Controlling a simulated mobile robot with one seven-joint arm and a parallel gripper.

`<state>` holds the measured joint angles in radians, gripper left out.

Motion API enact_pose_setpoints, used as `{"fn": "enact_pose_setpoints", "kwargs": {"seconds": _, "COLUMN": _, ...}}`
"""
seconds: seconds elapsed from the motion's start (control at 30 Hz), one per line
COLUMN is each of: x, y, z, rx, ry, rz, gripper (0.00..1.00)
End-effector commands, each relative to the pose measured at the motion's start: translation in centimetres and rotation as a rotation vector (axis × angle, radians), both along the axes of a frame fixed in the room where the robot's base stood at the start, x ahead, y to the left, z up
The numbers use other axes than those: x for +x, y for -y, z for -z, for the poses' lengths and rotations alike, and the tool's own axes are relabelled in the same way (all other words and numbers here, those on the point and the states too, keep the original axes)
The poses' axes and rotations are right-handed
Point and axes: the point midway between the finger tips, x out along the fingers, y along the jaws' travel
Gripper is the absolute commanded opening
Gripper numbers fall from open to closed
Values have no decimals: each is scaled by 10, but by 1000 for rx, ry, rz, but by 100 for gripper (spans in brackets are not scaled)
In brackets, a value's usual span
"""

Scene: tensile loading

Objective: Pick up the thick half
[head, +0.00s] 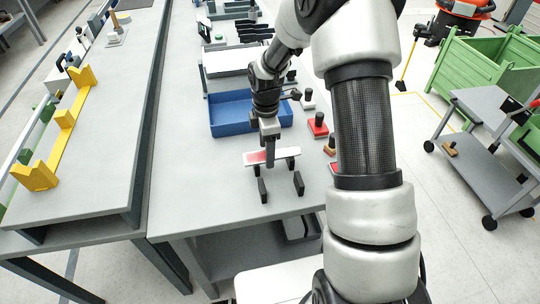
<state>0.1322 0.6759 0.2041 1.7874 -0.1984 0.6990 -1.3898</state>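A flat light bar (286,153) with a red patch at its left part lies level across a dark stand on the grey table. I cannot tell from this view whether it is the thick half. My gripper (269,165) points down at the bar's middle, with a dark finger in front of it. The bar is partly hidden by the finger. Whether the fingers are closed on the bar is too small to tell. The stand's black uprights (298,183) show below and in front of the bar.
A blue tray (225,118) lies behind my gripper. Red-based items with black knobs (318,126) stand to the right, partly behind my arm. The table's front left (190,190) is clear. A yellow rack (62,125) stands on the left bench, and a grey cart (490,150) at right.

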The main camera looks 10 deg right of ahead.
Motion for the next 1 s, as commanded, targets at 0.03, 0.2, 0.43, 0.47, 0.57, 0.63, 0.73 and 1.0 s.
{"fn": "enact_pose_setpoints", "kwargs": {"seconds": 0.03, "x": 0, "y": 0, "z": 2, "rx": 0, "ry": 0, "rz": 0, "gripper": 61}}
{"fn": "enact_pose_setpoints", "kwargs": {"seconds": 0.2, "x": 0, "y": 0, "z": 3, "rx": 0, "ry": 1, "rz": 0, "gripper": 61}}
{"fn": "enact_pose_setpoints", "kwargs": {"seconds": 0.43, "x": 0, "y": 0, "z": 3, "rx": 0, "ry": 1, "rz": 0, "gripper": 31}}
{"fn": "enact_pose_setpoints", "kwargs": {"seconds": 0.47, "x": 0, "y": 0, "z": 3, "rx": 0, "ry": 1, "rz": 0, "gripper": 26}}
{"fn": "enact_pose_setpoints", "kwargs": {"seconds": 0.57, "x": 0, "y": 0, "z": 2, "rx": 0, "ry": 2, "rz": 0, "gripper": 12}}
{"fn": "enact_pose_setpoints", "kwargs": {"seconds": 0.63, "x": 0, "y": 0, "z": 2, "rx": 0, "ry": 2, "rz": 0, "gripper": 12}}
{"fn": "enact_pose_setpoints", "kwargs": {"seconds": 0.73, "x": 0, "y": 0, "z": 2, "rx": 0, "ry": 2, "rz": 0, "gripper": 12}}
{"fn": "enact_pose_setpoints", "kwargs": {"seconds": 1.0, "x": 2, "y": 0, "z": -30, "rx": 0, "ry": 7, "rz": -1, "gripper": 12}}
